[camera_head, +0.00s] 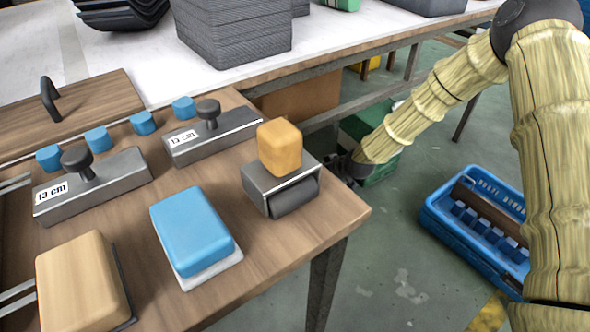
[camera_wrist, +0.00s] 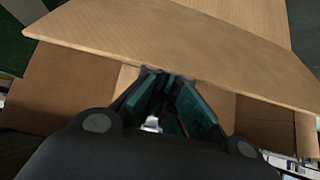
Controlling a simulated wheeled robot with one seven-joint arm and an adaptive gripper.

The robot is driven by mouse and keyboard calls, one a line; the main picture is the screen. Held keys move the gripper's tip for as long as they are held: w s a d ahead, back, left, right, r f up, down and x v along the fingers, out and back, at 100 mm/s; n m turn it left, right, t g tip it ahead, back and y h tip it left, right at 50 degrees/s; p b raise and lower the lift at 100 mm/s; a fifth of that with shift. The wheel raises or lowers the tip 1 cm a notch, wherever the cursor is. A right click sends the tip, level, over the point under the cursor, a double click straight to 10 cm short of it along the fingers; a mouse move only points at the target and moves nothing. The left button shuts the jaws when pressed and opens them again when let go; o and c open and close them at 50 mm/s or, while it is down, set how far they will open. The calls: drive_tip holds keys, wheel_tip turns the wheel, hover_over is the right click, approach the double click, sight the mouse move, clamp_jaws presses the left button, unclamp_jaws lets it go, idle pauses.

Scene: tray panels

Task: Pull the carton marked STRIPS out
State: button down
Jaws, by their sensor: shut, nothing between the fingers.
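A brown carton (camera_head: 300,98) stands under the long table in the head view, partly hidden by the table's edge and frame. No STRIPS marking is readable in either view, so I cannot tell for sure that it is this carton. In the wrist view brown cardboard (camera_wrist: 62,88) fills the frame, with a wide tan panel (camera_wrist: 215,52) across it. My gripper (camera_wrist: 166,76) is shut and empty, its tips at the lower edge of this panel; contact cannot be told. In the head view my gripper (camera_head: 343,170) is low behind the workbench corner, partly hidden.
The wooden workbench (camera_head: 325,215) bears metal blocks, a blue block (camera_head: 191,230) and an orange block (camera_head: 279,147). Green boxes (camera_head: 372,160) stand close by my gripper. A blue crate (camera_head: 460,235) is on the floor at the right. Open floor lies between bench and crate.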

drive_tip(key=shift+s+d+f+p, duration=0.2)
drive_tip(key=shift+s+d+p, duration=0.25)
drive_tip(key=shift+s+d, duration=0.4)
drive_tip(key=shift+s+f, duration=0.15)
drive_tip(key=shift+s, duration=0.05)
drive_tip(key=shift+s+d+f, duration=0.2)
drive_tip(key=shift+s+f, duration=0.05)
drive_tip(key=shift+s, duration=0.1)
wheel_tip(320, 180, up, 7)
drive_tip(key=s+d+p, duration=0.1)
drive_tip(key=s+p, duration=0.1)
drive_tip(key=p, duration=0.4)
drive_tip(key=shift+s+d, duration=0.15)
drive_tip(key=shift+d, duration=0.25)
idle(0.4)
